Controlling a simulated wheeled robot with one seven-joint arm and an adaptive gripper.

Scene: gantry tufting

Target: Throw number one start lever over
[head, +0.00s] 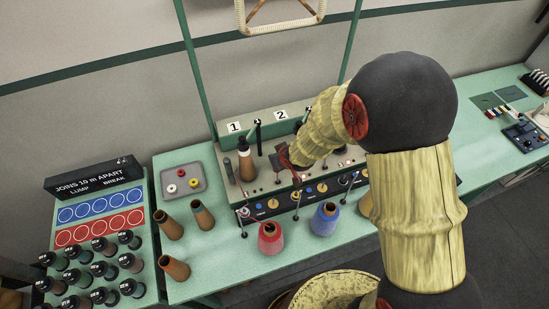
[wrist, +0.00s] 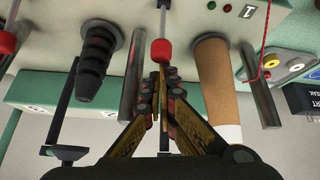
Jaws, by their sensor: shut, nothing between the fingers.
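In the wrist view a lever with a red knob (wrist: 162,51) on a thin metal stem stands at the top centre, in front of my fingers. My gripper (wrist: 160,72) is shut and empty, its fingertips right at the knob; I cannot tell if they touch it. In the head view my gripper (head: 284,160) is over the green machine bench, right of the number 1 plate (head: 234,127). My arm hides part of the bench there, and the lever is hard to make out.
In the head view a red cone (head: 270,238) and a blue cone (head: 325,219) stand before the bench. A grey tray (head: 197,190) lies left.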

